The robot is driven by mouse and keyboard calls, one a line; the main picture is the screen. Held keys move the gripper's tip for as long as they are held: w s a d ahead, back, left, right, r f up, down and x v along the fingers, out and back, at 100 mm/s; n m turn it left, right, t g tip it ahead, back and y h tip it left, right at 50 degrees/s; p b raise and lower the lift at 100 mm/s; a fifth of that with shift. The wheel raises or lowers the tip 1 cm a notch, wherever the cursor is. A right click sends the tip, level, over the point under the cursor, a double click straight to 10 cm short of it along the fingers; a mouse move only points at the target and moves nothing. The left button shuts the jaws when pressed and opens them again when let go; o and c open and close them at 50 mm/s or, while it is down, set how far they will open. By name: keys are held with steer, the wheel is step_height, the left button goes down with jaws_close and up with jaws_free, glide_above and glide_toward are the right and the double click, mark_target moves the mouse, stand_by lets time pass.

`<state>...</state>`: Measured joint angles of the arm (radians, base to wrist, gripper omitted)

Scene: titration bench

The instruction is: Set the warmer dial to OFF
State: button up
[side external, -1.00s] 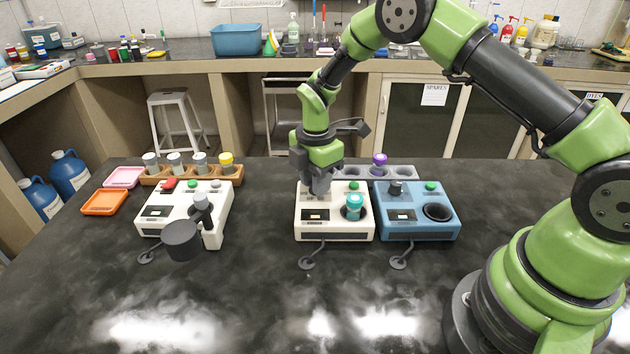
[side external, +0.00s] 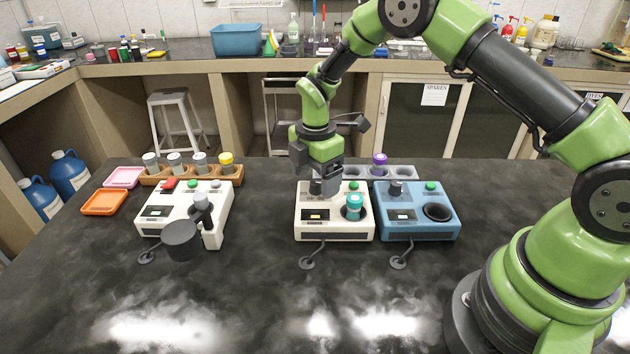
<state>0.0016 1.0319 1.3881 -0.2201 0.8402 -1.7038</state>
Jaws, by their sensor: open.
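The white unit (side external: 335,230) in the middle of the bench has a dark dial (side external: 316,187) at its back left, a small display, a green button and a round well. A teal-capped vial (side external: 354,206) stands in the well. My gripper (side external: 327,188) points down over the back left of this unit, with its fingers at or just beside the dial. The fingers partly hide the dial, and I cannot tell whether they touch it. The dial's setting is too small to read. My gripper is open.
A blue unit (side external: 400,230) with a dark dial and an empty well stands right beside. A white unit (side external: 155,225) with a dark cup and post stands left. Behind are a grey rack (side external: 405,172) with a purple-capped vial and a wooden vial rack (side external: 237,173).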

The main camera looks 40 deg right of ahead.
mark_target(316, 182)
steer(key=shift+r, duration=3.05)
steer(key=s+a+r+m+t+y, duration=0.1)
steer(key=s+r+m+t, duration=0.1)
steer(key=s+r+m, duration=0.45)
steer(key=s+a+r+m+t, duration=0.15)
steer(key=s+r+m, duration=0.25)
steer(key=r, duration=0.6)
steer(key=s+r+m+t+y, duration=0.1)
steer(key=s+r+m+t, duration=0.1)
steer(key=s+m, duration=0.8)
steer(key=s+t, duration=0.1)
steer(key=s, duration=0.2)
steer(key=shift+s+a+r+t, duration=0.15)
steer(key=shift+s+r+t, duration=0.15)
steer(key=shift+s+t, duration=0.1)
